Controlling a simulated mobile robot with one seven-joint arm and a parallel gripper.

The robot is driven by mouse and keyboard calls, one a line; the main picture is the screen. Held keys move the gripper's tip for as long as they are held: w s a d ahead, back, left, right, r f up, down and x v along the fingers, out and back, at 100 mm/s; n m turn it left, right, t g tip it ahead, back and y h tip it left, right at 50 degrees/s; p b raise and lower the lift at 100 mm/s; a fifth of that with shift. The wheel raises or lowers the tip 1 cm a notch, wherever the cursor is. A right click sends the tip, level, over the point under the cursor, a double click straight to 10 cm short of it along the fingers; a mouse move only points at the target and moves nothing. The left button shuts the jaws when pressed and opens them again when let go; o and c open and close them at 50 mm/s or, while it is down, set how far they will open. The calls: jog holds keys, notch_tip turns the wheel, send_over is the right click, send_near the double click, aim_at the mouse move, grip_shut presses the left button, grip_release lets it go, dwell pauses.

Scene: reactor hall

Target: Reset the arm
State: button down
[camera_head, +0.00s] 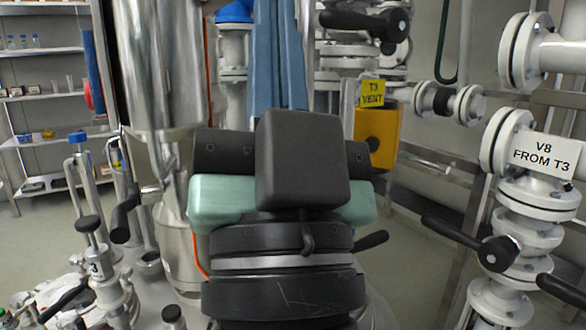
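My own arm stands in the centre of the head view, made of black and pale green links. A dark block at its top faces the camera and hides what lies behind it. No gripper fingers show, so I cannot see whether my gripper is open or holds anything.
A shiny steel vessel (160,65) stands close on the left of my arm. White flanged pipework labelled V8 FROM T3 (541,157) with black-handled valves stands at right. A yellow box (377,138) is behind my arm. Shelves (45,95) line the far left. Bare floor shows at right.

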notch_tip(320, 180, up, 40)
jog(key=s+d+n+h+p, duration=0.1)
jog(key=h+p, duration=0.1)
jog(key=p, duration=3.6)
jog(key=shift+s+r+n, duration=0.15)
jog(key=shift+n, duration=0.25)
